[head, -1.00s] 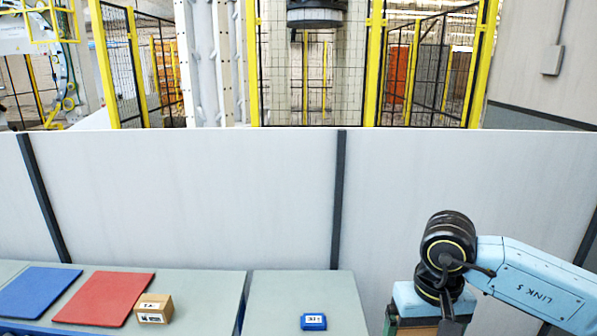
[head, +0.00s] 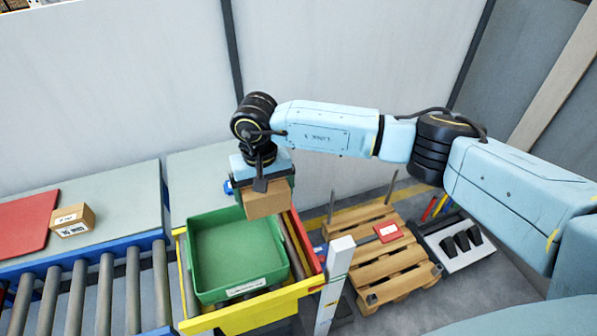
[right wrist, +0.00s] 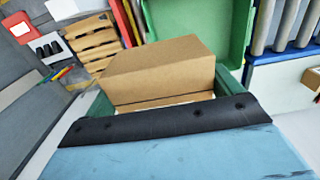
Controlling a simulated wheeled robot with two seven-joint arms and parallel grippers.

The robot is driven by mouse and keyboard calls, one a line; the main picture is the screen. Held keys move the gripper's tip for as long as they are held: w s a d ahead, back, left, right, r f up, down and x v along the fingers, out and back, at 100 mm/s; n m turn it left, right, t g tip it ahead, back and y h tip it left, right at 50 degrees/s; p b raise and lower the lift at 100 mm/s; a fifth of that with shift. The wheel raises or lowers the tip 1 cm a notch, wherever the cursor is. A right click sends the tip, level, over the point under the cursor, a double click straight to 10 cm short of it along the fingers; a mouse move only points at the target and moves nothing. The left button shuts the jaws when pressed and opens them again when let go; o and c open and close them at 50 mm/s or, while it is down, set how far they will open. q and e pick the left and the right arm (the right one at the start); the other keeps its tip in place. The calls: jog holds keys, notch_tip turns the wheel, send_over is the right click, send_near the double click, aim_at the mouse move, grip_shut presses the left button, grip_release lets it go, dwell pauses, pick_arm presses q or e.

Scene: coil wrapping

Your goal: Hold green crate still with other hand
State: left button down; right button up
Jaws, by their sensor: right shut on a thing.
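The green crate (head: 238,250) is empty where I can see inside. The box hides that crate corner. My left gripper is not in view; no hand is seen on the crate.
A roller conveyor (head: 95,295) lies left of the crate. A second brown box (head: 73,221) and a red mat (head: 25,222) are on the left table. A wooden pallet (head: 365,245) and a white post (head: 333,285) stand to the right. A pale wall is behind.

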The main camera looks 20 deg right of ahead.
jog(key=w+a+f, duration=0.3)
jog(key=a+f, duration=0.6)
jog(key=f, duration=0.3)
jog(key=shift+a+f, duration=0.15)
jog(key=shift+a, duration=0.25)
jog(key=shift+w, duration=0.1)
